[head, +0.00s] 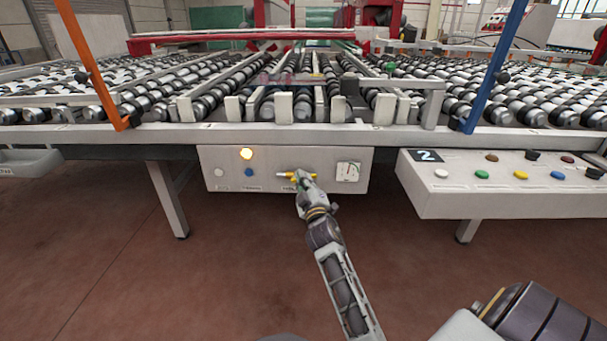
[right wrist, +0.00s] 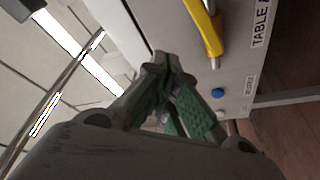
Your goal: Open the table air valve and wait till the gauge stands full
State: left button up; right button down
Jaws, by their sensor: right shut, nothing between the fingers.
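The table air valve's yellow lever (head: 287,175) lies roughly level on the light grey control panel (head: 223,184) under the roller table. In the right wrist view the lever (right wrist: 204,28) shows beyond my fingertips, beside a label starting "TABLE A". My right gripper (head: 303,180) is shut and empty in front of the panel, close to the lever's right end. It also shows in the right wrist view (right wrist: 165,66). I cannot tell whether it touches the lever. My left gripper is out of view.
A second box (head: 500,197) with several coloured buttons juts out at right. The roller table's front rail (head: 200,135) runs above. An orange post (head: 85,60) and a blue post (head: 495,65) rise there.

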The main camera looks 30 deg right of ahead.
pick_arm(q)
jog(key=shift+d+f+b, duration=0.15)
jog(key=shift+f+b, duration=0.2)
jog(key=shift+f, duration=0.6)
pick_arm(e)
jog(key=v, duration=0.4)
jog(key=shift+w+a+f, duration=0.15)
jog(key=shift+a+f, duration=0.1)
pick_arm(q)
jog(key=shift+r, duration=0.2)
